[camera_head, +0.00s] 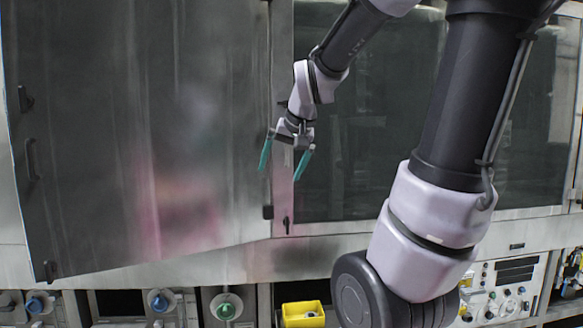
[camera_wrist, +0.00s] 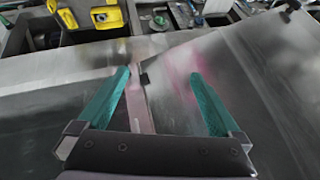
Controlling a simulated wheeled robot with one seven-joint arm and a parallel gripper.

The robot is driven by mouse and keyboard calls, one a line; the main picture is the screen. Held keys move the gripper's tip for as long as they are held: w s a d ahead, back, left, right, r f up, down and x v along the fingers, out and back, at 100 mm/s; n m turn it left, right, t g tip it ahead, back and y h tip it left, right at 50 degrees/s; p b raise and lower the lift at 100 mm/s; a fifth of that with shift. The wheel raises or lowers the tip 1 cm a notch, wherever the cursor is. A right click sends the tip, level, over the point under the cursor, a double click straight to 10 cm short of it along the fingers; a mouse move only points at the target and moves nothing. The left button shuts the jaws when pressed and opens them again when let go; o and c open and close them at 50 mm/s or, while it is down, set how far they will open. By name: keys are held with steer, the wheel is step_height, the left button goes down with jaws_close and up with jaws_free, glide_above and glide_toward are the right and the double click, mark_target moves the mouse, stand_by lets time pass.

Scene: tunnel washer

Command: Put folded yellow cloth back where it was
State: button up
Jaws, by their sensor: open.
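My gripper (camera_head: 281,174) is open, with its two teal fingers apart and pointing down. It is in front of the upright frame between the large metal door and the dark window. In the wrist view, my gripper (camera_wrist: 160,73) has nothing between its fingers but the metal front behind. I do not see a folded yellow cloth in either view.
A large metal door (camera_head: 150,130) fills the left and hangs at a slant, seemingly ajar. A dark window panel (camera_head: 370,150) is to the right. Below run knobs (camera_head: 226,306) and a control panel (camera_head: 500,290). My arm hides part of the right side.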

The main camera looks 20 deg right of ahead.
steer(key=s+a+r+y, duration=0.1)
steer(key=s+a, duration=0.1)
steer(key=s, duration=1)
steer(key=shift+a+r, duration=0.3)
steer(key=shift+r, duration=0.1)
